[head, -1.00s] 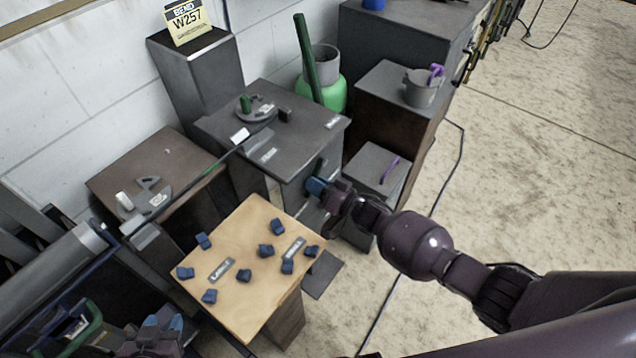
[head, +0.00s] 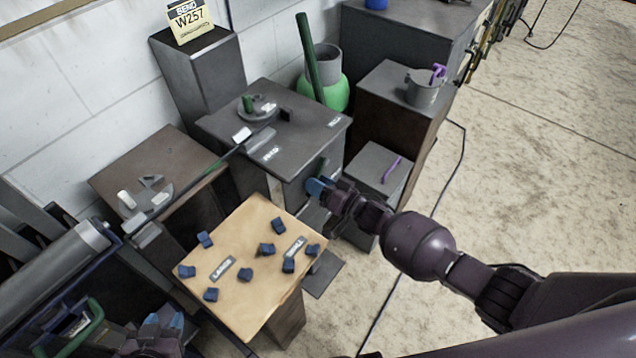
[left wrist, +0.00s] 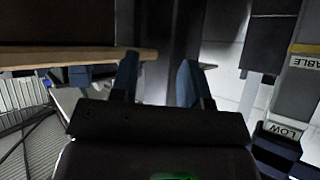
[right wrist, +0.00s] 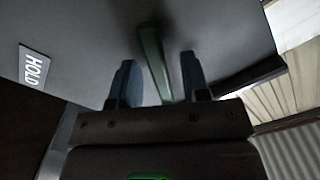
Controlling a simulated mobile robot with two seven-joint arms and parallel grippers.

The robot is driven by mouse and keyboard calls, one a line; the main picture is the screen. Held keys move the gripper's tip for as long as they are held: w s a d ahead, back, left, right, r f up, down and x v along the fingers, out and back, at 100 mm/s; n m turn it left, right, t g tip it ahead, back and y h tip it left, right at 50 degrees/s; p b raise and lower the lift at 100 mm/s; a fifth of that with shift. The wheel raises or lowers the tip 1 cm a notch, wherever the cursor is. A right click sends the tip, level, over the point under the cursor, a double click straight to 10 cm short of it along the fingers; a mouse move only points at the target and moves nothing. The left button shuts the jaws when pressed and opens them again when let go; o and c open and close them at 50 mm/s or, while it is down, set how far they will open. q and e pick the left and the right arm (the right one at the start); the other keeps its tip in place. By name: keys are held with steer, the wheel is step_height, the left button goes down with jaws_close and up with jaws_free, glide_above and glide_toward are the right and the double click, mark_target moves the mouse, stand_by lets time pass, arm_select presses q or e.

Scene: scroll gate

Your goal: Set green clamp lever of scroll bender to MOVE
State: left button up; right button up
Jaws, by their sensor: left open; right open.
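The scroll bender's green clamp lever (right wrist: 152,62) shows in the right wrist view as a slanted green bar on a dark panel. A HOLD label (right wrist: 34,68) is on that panel at left. My right gripper (right wrist: 158,75) is open, with the lever appearing between its two blue fingers; contact cannot be told. In the head view, my right gripper (head: 316,187) is at the front side of the dark scroll bender stand (head: 300,135), and it mostly hides the lever there. My left gripper (head: 164,321) is open and empty at the lower left.
A wooden-topped table (head: 240,295) with several dark blue blocks stands in front of the bender. A green gas bottle (head: 338,95) stands behind it, and a grey pedestal (head: 375,165) with a purple handle is at right. Open floor lies further right.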

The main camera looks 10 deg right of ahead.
arm_select(q)
steer(key=shift+s+a+r+p, duration=0.1)
steer(key=shift+s+r+p, duration=0.05)
steer(key=shift+s+p, duration=0.35)
arm_select(e)
steer(key=v, duration=1)
steer(key=shift+s+d, duration=0.15)
steer(key=shift+s, duration=0.05)
arm_select(q)
steer(key=shift+w, duration=0.15)
steer(key=shift+w+r, duration=0.4)
steer(key=shift+w, duration=0.05)
